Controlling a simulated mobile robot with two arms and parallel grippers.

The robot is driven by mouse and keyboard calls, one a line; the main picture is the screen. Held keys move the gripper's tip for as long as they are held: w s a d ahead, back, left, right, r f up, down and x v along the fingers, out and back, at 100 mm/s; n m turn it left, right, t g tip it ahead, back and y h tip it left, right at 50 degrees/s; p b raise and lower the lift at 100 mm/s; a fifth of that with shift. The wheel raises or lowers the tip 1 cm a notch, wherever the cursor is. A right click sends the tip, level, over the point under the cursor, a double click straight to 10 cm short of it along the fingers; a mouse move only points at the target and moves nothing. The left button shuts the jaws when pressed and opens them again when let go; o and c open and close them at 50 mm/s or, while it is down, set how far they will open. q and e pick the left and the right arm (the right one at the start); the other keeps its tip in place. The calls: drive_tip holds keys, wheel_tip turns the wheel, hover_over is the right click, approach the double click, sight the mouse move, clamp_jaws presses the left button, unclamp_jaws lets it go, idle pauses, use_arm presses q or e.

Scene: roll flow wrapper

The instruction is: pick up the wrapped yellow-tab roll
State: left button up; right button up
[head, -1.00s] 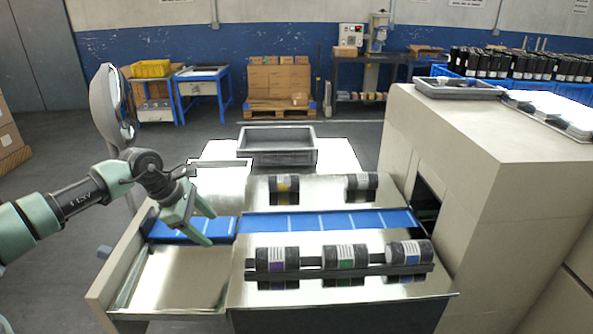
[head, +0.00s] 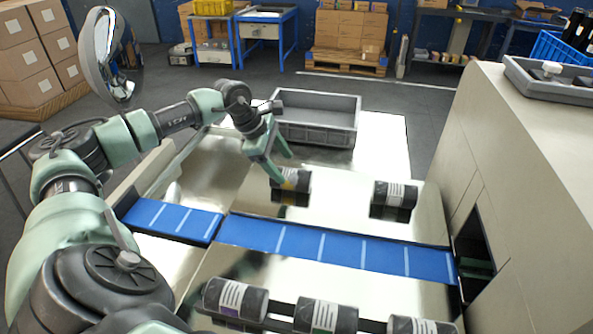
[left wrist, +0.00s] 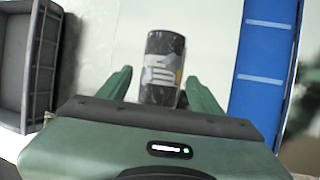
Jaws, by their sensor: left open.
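The yellow-tab roll (head: 296,180) is a dark wrapped cylinder with a yellow band. It lies on the shiny metal deck behind the blue belt in the head view, partly covered by my left gripper (head: 286,169). In the left wrist view, the roll (left wrist: 164,58) shows between and beyond the two green fingers of the left gripper (left wrist: 159,77). The fingers are open, with a gap on each side of the roll. Its near end is hidden behind the gripper body. My right gripper is in neither view.
Another dark roll (head: 394,195) lies to the right on the same deck. The blue belt (head: 330,246) runs in front toward the machine opening. Several rolls (head: 325,314) sit in front of the belt. A grey tray (head: 316,132) stands behind the deck.

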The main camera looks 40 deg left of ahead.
sight(286, 172)
use_arm(q)
drive_tip(key=shift+d+f, duration=0.1)
drive_tip(key=shift+f, duration=0.3)
drive_tip(key=shift+w+f+b, duration=0.1)
drive_tip(key=shift+f+b, duration=0.2)
drive_tip(key=shift+f, duration=0.1)
drive_tip(key=b+x, duration=0.1)
drive_tip(key=x, duration=0.3)
drive_tip(key=shift+b, duration=0.3)
drive_tip(key=shift+f, duration=0.1)
clamp_jaws()
